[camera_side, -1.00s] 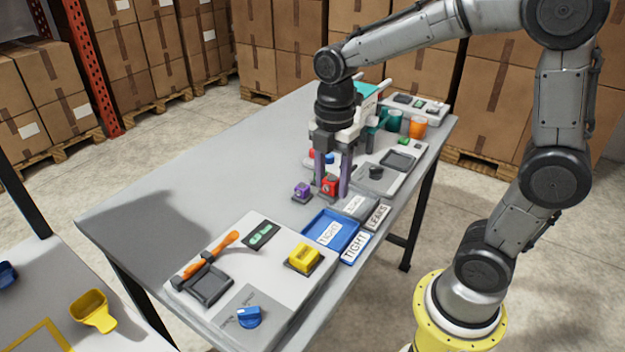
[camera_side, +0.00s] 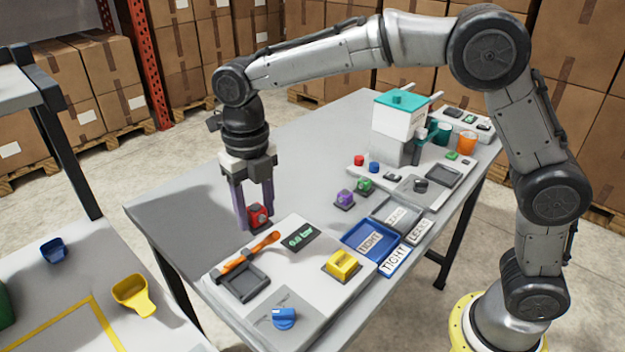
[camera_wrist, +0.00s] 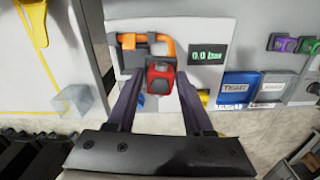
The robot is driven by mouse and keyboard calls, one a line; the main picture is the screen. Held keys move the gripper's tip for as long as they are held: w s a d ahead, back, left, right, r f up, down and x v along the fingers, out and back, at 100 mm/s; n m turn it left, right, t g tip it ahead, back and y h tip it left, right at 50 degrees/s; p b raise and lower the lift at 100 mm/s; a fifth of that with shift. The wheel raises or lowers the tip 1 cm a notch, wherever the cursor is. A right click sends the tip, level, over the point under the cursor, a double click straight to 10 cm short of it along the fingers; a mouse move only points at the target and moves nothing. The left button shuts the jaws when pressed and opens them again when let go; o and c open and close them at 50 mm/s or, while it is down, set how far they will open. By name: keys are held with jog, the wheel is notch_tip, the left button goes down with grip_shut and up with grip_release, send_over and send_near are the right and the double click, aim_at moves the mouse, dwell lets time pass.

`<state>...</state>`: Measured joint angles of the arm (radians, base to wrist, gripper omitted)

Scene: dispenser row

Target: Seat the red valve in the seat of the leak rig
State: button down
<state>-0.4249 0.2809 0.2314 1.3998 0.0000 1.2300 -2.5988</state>
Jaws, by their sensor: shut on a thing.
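The red valve (camera_side: 260,215) is held between the purple fingers of my gripper (camera_side: 254,212), which is shut on it. In the wrist view the red valve (camera_wrist: 160,72) sits between the fingertips. The leak rig (camera_side: 318,250) is a pale block on the table. Its dark grey square seat (camera_side: 244,283) is at its left end and looks empty. An orange lever (camera_side: 247,253) lies along the seat's far edge. My gripper is behind the lever in the side view, beyond the seat. In the wrist view the valve hides part of the rig.
The rig carries a display (camera_wrist: 208,55) reading 0.0, a yellow block (camera_side: 342,264) and a blue knob (camera_side: 284,318). A blue TIGHT tray (camera_side: 354,237) and grey LEAKS tray (camera_side: 381,213) lie right. Purple (camera_side: 345,199) and green (camera_side: 364,185) valves stand behind them. The table's left is bare.

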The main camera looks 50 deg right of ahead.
jog(key=shift+n, duration=0.7)
jog(key=shift+s+a+f, duration=0.25)
jog(key=shift+a+f, duration=0.65)
jog(key=shift+f, duration=0.45)
jog(key=shift+s+a+f, duration=0.25)
jog(key=shift+a+f, duration=0.65)
jog(key=shift+f, duration=0.5)
jog(key=shift+s+a+f, duration=0.25)
jog(key=shift+a+f, duration=0.65)
jog(key=shift+f, duration=0.45)
jog(key=shift+f, duration=0.45)
grip_release()
jog(key=shift+r, duration=0.15)
notch_tip(320, 180, up, 7)
